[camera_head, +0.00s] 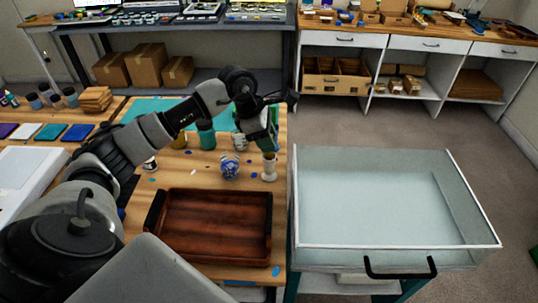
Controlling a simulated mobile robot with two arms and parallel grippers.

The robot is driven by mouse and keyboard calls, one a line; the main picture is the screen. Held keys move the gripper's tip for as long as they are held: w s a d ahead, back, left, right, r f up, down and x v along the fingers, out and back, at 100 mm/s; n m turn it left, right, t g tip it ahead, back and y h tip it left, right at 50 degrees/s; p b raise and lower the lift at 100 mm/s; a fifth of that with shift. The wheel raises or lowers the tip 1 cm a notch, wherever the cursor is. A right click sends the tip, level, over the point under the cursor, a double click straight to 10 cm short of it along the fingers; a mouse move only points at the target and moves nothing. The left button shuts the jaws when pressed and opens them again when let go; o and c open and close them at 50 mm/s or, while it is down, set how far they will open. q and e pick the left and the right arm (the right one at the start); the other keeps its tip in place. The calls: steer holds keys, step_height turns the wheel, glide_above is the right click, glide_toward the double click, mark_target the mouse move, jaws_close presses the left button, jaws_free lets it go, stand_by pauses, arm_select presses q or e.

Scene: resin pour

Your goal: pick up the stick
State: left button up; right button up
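My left arm reaches across the wooden table, and its gripper (268,143) points down near the table's right edge. Its fingertips are just above a small pale upright holder or cup (269,168). The fingers are too small and overlapped to show whether they are open or shut. I cannot clearly make out a stick; one may be hidden at the gripper or the pale holder. My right gripper is out of view.
A brown wooden tray (215,194) lies in front of the gripper. A blue-and-white round object (229,166), a dark teal jar (206,136) and a patterned cup (239,141) stand close by. An open white drawer (385,205) with a black handle is right of the table.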

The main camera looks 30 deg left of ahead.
mark_target(269, 156)
arm_select(q)
steer(key=shift+x, duration=1.35)
steer(key=shift+w, duration=0.1)
jaws_close()
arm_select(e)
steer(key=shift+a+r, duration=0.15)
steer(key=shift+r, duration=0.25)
